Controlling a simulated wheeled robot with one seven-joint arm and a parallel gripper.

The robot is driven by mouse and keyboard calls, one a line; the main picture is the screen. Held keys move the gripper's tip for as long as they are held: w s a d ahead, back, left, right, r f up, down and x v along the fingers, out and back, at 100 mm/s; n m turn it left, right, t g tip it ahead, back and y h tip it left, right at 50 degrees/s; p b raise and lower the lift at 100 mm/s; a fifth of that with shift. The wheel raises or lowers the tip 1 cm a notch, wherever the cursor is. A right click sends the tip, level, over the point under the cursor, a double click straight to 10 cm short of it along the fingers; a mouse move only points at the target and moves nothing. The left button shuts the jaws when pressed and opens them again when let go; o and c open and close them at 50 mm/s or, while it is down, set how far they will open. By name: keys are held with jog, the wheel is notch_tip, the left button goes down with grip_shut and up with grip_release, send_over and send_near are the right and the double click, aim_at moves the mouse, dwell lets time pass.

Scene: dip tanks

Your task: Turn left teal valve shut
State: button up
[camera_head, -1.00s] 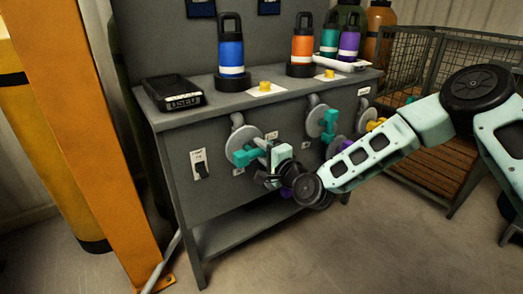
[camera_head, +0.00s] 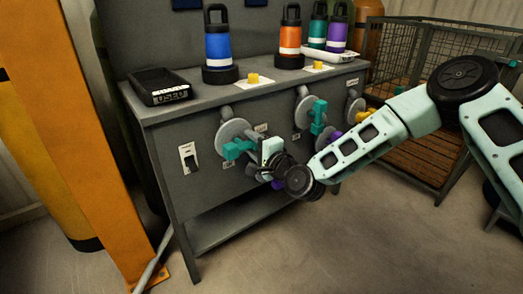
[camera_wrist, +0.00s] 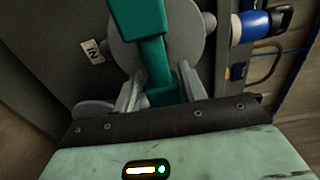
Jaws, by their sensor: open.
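The left teal valve (camera_head: 236,150) sits on the front of the grey bench, mounted on a round grey disc. Its handle lies roughly sideways in the head view. My gripper (camera_head: 256,166) is at the valve's right side, close against it. In the wrist view the teal handle (camera_wrist: 143,30) runs down from the top, and its lower end lies between the two fingers of my gripper (camera_wrist: 162,94). The fingers are open around it; whether either touches it I cannot tell. The gripper body hides the handle's lowest part.
A second teal valve (camera_head: 318,115) is to the right, with purple and yellow handles near my arm. A lever switch (camera_head: 188,157) is left of the valve. Bottles and a black device (camera_head: 157,88) stand on the bench top (camera_head: 200,105). An orange post (camera_head: 85,140) stands at left.

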jog(key=p+v, duration=0.2)
jog(key=v, duration=1.5)
jog(key=shift+s+d, duration=0.1)
jog(key=s+a+f+n+g+h, duration=0.2)
jog(key=s+a+f+n+g, duration=0.15)
jog(key=s+n+g, duration=0.8)
jog(key=s+d+r+n+g+h, duration=0.2)
jog(key=s+d+r+n+h, duration=0.2)
jog(key=s+r, duration=0.3)
jog(key=s+d+r+n+g+h, duration=0.25)
jog(key=s+d+r+n, duration=0.2)
jog(key=s, duration=0.35)
notch_tip(320, 180, up, 26)
jog(key=m+t+p, duration=0.1)
jog(key=p, duration=2.5)
jog(key=shift+a+h, duration=0.35)
jog(key=shift+h, duration=0.1)
